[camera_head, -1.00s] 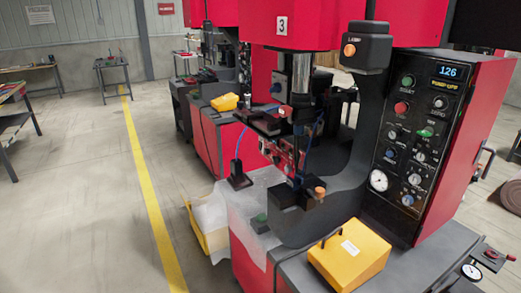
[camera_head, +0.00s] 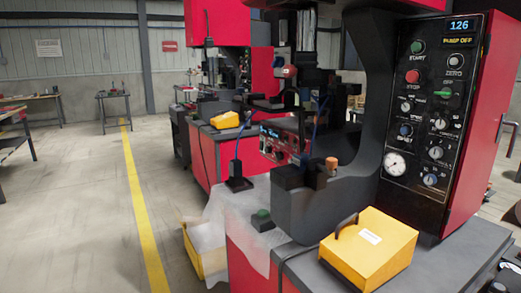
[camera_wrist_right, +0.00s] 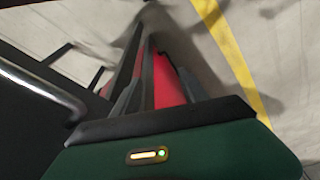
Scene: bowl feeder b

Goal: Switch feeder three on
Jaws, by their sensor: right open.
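A red and black machine fills the right half of the head view. Its black control panel (camera_head: 433,110) has a lit display (camera_head: 460,25) reading 126 and a yellow line that appears to read "PUMP OFF". A green button (camera_head: 417,46) marked START sits above a red button (camera_head: 413,76) marked STOP; knobs, switches and a gauge (camera_head: 394,164) are below. A red box with knobs (camera_head: 281,142) sits behind the machine's arm, partly hidden. I cannot tell which part is feeder three. My right gripper (camera_wrist_right: 157,75) is open and empty in the wrist view. My left gripper is not in view.
A yellow box with a handle (camera_head: 366,250) stands on the machine's front bench. A small green button (camera_head: 262,214) is on a black base at the bench's left. A yellow floor line (camera_head: 138,200) runs along open floor at left. A yellow bin (camera_head: 207,258) stands beside the bench.

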